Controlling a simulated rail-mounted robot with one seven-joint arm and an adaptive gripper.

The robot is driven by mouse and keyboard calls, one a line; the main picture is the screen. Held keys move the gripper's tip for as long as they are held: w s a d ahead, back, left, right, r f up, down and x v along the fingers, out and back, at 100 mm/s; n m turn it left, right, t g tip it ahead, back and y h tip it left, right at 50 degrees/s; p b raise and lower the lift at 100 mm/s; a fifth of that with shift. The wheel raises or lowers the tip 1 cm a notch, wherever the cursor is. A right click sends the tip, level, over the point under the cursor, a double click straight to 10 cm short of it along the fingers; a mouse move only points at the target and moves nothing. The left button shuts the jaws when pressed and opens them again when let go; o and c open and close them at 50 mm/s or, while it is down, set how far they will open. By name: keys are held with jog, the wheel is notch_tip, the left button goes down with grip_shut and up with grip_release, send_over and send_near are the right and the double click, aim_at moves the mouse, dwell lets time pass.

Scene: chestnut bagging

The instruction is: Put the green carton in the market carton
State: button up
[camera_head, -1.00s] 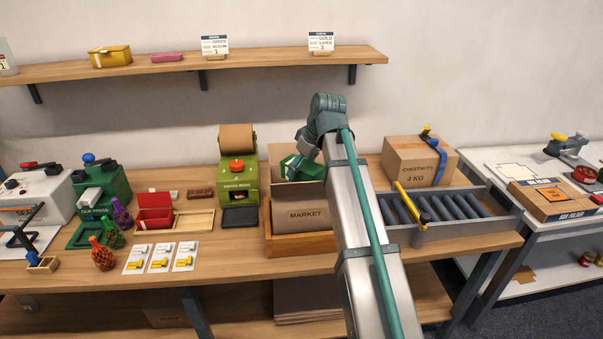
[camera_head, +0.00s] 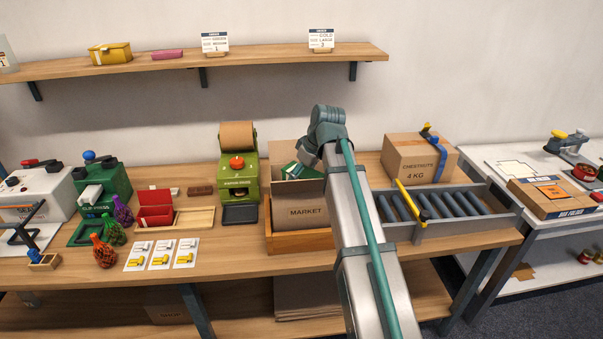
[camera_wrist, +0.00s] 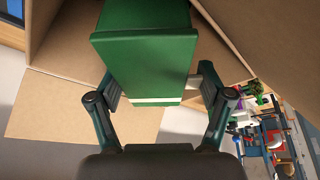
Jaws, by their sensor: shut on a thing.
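The green carton (camera_wrist: 145,65) fills the upper middle of the wrist view, between the fingers of my gripper (camera_wrist: 155,95). My gripper is shut on it. In the head view, a small part of the green carton (camera_head: 291,169) shows at the mouth of the market carton (camera_head: 303,212), and my arm hides most of my gripper. The market carton is an open brown box marked MARKET. Its cardboard walls and flaps (camera_wrist: 75,45) surround the green carton in the wrist view. How deep the green carton sits, and whether it touches the bottom, I cannot tell.
The market carton stands in a wooden tray (camera_head: 283,243). A green label machine (camera_head: 239,175) stands to its left. A roller conveyor (camera_head: 450,212) and a closed chestnut box (camera_head: 418,163) are to its right. A shelf (camera_head: 262,60) runs above.

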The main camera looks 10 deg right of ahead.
jog(key=o, duration=1.3)
jog(key=shift+r, duration=0.45)
jog(key=b+v, duration=0.1)
jog(key=v, duration=1.1)
jog(key=shift+b, duration=0.3)
jog(key=shift+r, duration=0.1)
